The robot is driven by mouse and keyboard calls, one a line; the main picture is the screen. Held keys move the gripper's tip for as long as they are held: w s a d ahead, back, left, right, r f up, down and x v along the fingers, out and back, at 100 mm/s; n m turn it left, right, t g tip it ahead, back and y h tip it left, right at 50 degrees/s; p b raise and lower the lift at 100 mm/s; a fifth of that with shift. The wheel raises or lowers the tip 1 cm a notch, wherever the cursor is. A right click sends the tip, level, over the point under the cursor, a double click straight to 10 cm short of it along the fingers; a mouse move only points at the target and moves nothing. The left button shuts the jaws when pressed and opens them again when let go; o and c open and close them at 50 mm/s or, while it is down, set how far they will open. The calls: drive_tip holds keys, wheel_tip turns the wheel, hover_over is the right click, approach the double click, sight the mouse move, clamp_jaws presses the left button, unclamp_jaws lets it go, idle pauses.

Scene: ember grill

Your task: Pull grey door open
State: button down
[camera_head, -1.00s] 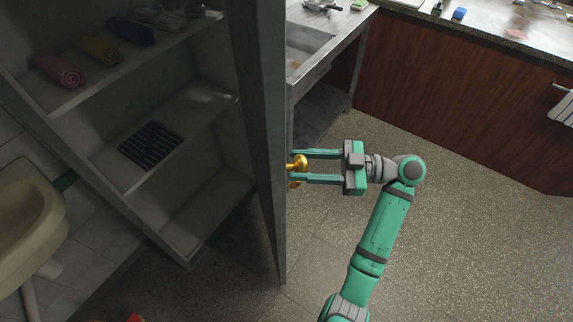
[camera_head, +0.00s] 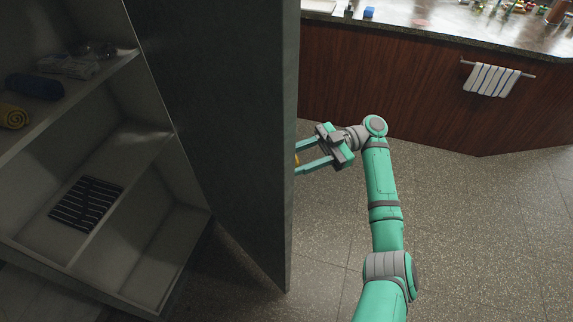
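The grey door (camera_head: 225,110) stands open, hinged beside the cabinet, and shows its broad inner face. The cabinet's shelves (camera_head: 112,160) are exposed to the left of it. The gold knob (camera_head: 297,160) only just shows past the door's right edge; most of it is hidden. My gripper (camera_head: 299,163) is at that edge, its two fingers reaching left to either side of the knob. The fingertips are partly hidden behind the door, and a gap shows between the fingers. I cannot tell whether they touch the knob.
A dark striped mat (camera_head: 87,203) and rolled cloths, one blue (camera_head: 35,87) and one yellow (camera_head: 14,117), lie on the shelves. A wooden counter (camera_head: 400,85) with a hanging striped towel (camera_head: 492,79) stands at the back. The floor (camera_head: 480,230) on the right is clear.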

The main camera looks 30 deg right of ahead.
drive_tip(key=shift+w+d+f, duration=0.15)
drive_tip(key=shift+d, duration=0.2)
drive_tip(key=c, duration=1.1)
unclamp_jaws()
drive_tip(key=shift+w, duration=0.1)
drive_tip(key=shift+d, duration=0.1)
drive_tip(key=shift+d, duration=0.1)
